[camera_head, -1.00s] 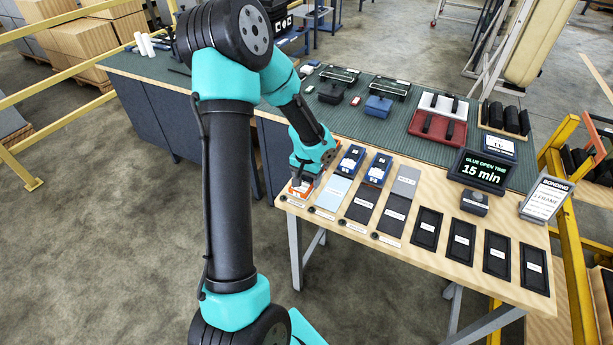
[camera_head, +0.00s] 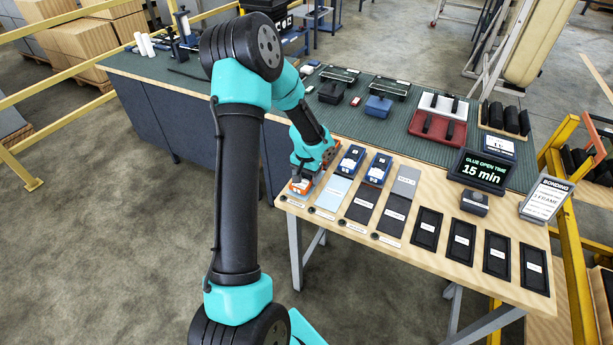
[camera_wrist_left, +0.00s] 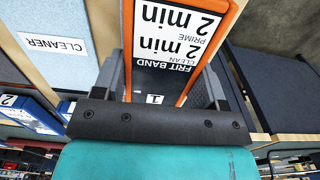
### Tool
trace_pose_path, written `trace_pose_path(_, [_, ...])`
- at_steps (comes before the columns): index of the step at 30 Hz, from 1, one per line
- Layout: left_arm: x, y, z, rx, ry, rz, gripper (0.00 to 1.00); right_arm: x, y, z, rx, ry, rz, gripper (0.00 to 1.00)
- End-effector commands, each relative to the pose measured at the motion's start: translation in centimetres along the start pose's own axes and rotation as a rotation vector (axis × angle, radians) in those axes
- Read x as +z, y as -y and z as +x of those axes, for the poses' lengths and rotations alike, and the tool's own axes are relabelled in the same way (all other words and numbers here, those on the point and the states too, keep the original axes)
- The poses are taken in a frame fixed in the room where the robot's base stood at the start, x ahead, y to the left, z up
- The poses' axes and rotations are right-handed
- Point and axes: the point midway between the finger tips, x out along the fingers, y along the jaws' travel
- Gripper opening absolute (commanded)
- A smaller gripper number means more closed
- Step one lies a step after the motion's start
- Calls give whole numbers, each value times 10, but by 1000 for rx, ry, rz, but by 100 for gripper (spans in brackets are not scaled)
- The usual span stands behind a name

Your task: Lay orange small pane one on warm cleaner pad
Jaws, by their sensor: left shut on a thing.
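The orange small pane (camera_wrist_left: 180,45) has an orange rim and a white label reading "2 min". My left gripper (camera_wrist_left: 165,95) is shut on it, with one finger on each side. In the head view the gripper (camera_head: 305,176) is at the bench's left front corner, and the orange pane (camera_head: 299,188) shows below it. I cannot tell whether the pane touches the bench. A light blue pad (camera_head: 333,193) lies just right of it. In the left wrist view this pad (camera_wrist_left: 40,35) reads "CLEANER" and is apart from the pane. My right gripper is not in view.
Two blue panes (camera_head: 351,160) lie behind the pads. Dark pads (camera_head: 363,203) and several black trays (camera_head: 427,228) continue rightward. An orange patch shows behind my gripper, mostly hidden. Open floor lies left of the bench.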

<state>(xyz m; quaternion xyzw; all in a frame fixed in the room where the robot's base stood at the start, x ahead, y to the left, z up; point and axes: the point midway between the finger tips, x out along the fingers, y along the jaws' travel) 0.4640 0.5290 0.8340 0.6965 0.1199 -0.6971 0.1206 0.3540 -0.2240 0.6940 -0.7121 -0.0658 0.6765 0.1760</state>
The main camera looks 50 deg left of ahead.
Motion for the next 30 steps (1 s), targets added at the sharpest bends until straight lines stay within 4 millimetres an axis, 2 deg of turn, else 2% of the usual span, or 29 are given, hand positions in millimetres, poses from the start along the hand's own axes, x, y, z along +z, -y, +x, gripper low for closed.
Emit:
trace_pose_path(12, [0,0,5,0,0,0,36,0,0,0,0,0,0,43])
trace_pose_path(13, [0,0,5,0,0,0,67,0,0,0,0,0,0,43])
trace_pose_path(18, [0,0,5,0,0,0,83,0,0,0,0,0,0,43])
trace_pose_path(21, [0,0,5,0,0,0,91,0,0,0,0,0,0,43])
trace_pose_path(30, [0,0,2,0,-1,0,91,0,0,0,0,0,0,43])
